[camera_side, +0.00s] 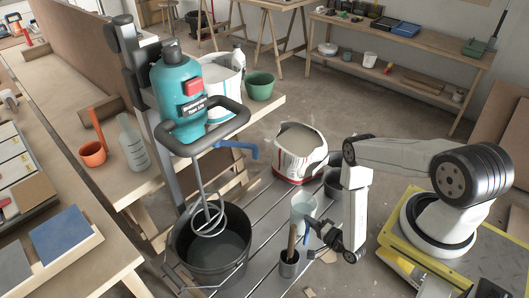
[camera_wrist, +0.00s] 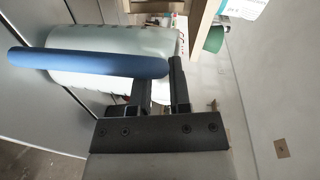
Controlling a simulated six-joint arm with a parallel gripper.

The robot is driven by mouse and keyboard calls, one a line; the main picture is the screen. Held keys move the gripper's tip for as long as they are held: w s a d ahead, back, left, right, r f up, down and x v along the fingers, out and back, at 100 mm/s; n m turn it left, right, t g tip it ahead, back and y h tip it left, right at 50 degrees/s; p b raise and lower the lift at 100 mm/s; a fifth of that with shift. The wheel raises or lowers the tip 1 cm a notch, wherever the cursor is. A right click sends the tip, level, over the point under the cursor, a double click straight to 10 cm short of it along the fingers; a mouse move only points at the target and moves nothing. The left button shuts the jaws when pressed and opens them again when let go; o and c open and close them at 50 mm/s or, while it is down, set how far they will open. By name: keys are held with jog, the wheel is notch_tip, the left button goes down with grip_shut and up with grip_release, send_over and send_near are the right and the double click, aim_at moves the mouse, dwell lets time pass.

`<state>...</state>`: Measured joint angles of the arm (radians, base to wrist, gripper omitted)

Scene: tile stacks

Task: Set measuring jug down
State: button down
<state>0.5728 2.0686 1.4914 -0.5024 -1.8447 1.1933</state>
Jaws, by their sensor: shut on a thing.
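The measuring jug (camera_side: 302,207) is a pale translucent vessel with a blue handle. It is upright in the side view, over the grey slatted platform (camera_side: 262,222). In the wrist view the jug (camera_wrist: 110,42) lies sideways across the picture, with its blue handle (camera_wrist: 90,64) nearest the camera. My gripper (camera_side: 321,232) is at the right side of the jug, shut on the handle. In the wrist view my gripper (camera_wrist: 162,88) has its fingers at one end of the handle. The jug's base is partly hidden, so I cannot tell whether it touches the platform.
A black bucket (camera_side: 215,250) under a mixer (camera_side: 186,95) is to the left. A white and red bucket (camera_side: 300,152) and a dark bucket (camera_side: 333,182) stand behind.

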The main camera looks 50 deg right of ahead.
jog(key=shift+f, duration=0.2)
dwell(0.3)
jog(key=c, duration=0.6)
grip_release()
jog(key=shift+f, duration=0.1)
jog(key=shift+s+a+r, duration=0.1)
jog(key=shift+s+r, duration=0.05)
jog(key=shift+s, duration=1.1)
jog(key=shift+s+a+r, duration=0.15)
jog(key=shift+s+r, duration=0.05)
jog(key=shift+s, duration=1)
jog(key=shift+s+a+r, duration=0.1)
jog(key=shift+s+r, duration=0.05)
jog(key=shift+s, duration=1.1)
